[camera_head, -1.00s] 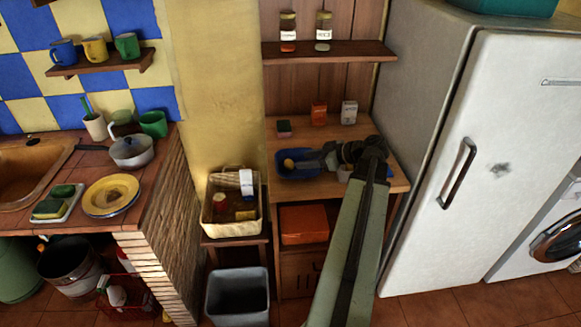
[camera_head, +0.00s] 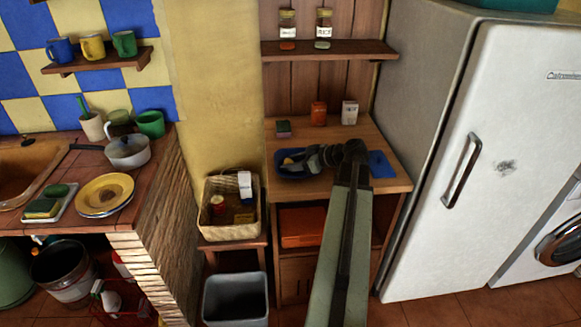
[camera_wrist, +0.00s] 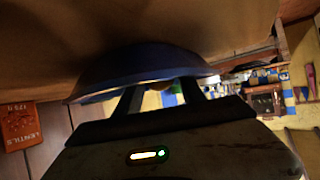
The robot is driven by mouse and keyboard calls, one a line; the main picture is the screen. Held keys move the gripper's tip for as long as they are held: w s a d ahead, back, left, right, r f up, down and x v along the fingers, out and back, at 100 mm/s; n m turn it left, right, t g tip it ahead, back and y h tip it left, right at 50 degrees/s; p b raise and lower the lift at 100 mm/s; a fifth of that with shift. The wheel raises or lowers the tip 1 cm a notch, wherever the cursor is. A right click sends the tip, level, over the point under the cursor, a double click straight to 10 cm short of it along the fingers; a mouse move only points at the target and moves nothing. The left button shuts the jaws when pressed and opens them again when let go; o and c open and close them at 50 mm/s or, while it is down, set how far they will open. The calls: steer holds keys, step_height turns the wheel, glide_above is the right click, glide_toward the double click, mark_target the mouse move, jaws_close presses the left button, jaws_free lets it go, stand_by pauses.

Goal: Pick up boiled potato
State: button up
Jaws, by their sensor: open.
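A yellowish rounded thing (camera_head: 289,161), probably the boiled potato, sits in a dark blue dish (camera_head: 284,176) on the wooden counter in the head view. My gripper (camera_head: 304,161) reaches in from the right, low over the dish and close to the yellowish thing. In the wrist view, which looks upside down, my gripper (camera_wrist: 158,92) has its two fingers apart, partly hidden against the blue dish (camera_wrist: 140,66). A small sliver of the yellowish thing (camera_wrist: 170,88) shows between them. Whether a finger touches it I cannot tell.
On the counter (camera_head: 348,139) stand a green-topped block (camera_head: 283,128), an orange packet (camera_head: 318,113) and a white box (camera_head: 349,112). A blue flat thing (camera_head: 383,164) lies right of my arm. The fridge (camera_head: 432,150) bounds the right side; a shelf (camera_head: 330,50) hangs above.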

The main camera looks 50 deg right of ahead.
jaws_close()
steer(key=shift+r, duration=0.15)
step_height(320, 180, up, 10)
steer(key=p, duration=1)
